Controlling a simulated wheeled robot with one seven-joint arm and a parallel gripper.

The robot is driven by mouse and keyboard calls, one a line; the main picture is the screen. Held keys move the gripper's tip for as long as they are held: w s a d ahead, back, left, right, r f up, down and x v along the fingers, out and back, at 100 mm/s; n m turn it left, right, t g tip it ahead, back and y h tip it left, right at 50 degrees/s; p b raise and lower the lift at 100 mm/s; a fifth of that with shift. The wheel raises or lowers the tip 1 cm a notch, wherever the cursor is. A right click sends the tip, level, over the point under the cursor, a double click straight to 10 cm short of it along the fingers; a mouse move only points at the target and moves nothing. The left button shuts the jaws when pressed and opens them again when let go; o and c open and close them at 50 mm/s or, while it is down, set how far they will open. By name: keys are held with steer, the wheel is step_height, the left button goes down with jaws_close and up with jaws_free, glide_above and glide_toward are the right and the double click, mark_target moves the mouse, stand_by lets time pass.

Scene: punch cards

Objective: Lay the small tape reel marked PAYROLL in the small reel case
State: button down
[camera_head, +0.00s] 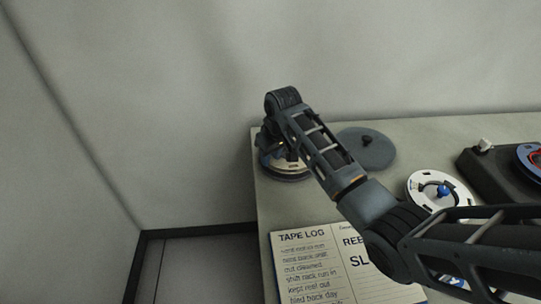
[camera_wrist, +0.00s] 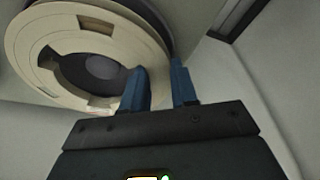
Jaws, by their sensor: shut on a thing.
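My gripper (camera_wrist: 160,82) is shut on the rim of a cream reel (camera_wrist: 72,32), one blue finger on the inner side of the rim and the other outside it. No label can be read on the reel, so I cannot confirm PAYROLL. In the head view the reel (camera_head: 289,164) shows under my wrist at the table's far left corner, partly hidden by my arm. A dark round edge shows beneath it, perhaps the small reel case; I cannot tell whether they touch. A grey round lid (camera_head: 371,151) with a dark knob lies to the right.
A white reel (camera_head: 427,185) with a blue knob lies right of the lid. A black machine (camera_head: 490,165) carrying another reel stands at the right edge. An open tape log (camera_head: 305,262) lies at the front. A wall (camera_head: 400,55) rises behind the table.

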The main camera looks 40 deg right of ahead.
steer(key=shift+s+x, duration=0.25)
steer(key=shift+x, duration=0.7)
stand_by(1.1)
steer(key=c, duration=0.8)
jaws_free()
steer(key=shift+f, duration=0.15)
steer(key=shift+c, duration=0.3)
steer(key=shift+c, duration=1.4)
steer(key=shift+w+p+v, duration=0.2)
steer(key=shift+p+v, duration=0.4)
steer(key=shift+v, duration=0.2)
steer(key=shift+w+p+v, duration=0.2)
steer(key=shift+p+v, duration=0.4)
steer(key=shift+v, duration=0.15)
steer(key=shift+w+v, duration=0.25)
steer(key=shift+v, duration=0.75)
steer(key=shift+w+v, duration=0.25)
steer(key=shift+v, duration=0.75)
steer(key=shift+w+v, duration=0.2)
steer(key=shift+v, duration=0.8)
